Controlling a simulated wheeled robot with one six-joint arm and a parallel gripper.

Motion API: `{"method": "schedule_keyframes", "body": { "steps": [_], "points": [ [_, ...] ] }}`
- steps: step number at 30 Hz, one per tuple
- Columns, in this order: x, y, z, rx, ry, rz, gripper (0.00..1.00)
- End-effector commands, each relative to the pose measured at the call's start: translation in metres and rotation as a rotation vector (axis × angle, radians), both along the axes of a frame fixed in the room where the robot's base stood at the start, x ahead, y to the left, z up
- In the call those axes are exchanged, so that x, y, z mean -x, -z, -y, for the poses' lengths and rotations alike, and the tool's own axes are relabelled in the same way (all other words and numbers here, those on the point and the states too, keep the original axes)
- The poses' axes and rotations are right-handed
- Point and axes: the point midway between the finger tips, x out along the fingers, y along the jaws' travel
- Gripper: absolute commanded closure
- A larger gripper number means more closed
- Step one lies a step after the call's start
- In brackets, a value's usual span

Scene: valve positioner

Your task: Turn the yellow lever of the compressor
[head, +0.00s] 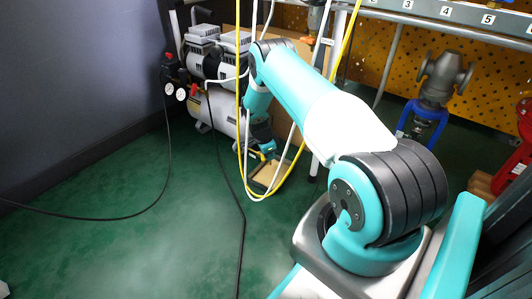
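The compressor (222,112) stands on the floor at the upper left in the head view. It has a silver tank, grey-white motor heads and black regulators with round gauges (181,94) and red parts on its left. A small yellow bit (262,156) shows beside my gripper; it may be the yellow lever, but it is too small to be sure. My gripper (265,150) is low at the compressor's right end, pointing down. Its fingers are too small and partly hidden, so I cannot tell if they are open or touch anything.
Yellow and white hoses (240,120) hang in front of the compressor and around my forearm. Black cables (243,225) run over the green floor (110,245), which is open at left. A shelf (440,15), blue-and-grey valve (438,80) and red part (525,130) stand at right.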

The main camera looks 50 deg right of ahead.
Motion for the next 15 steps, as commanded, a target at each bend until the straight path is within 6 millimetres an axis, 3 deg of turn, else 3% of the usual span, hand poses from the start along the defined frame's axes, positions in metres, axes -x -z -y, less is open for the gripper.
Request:
{"method": "schedule_keyframes", "body": {
  "steps": [15],
  "points": [
    [0.003,0.007,-0.018,-0.013,-0.004,-0.016,1.00]
  ]
}}
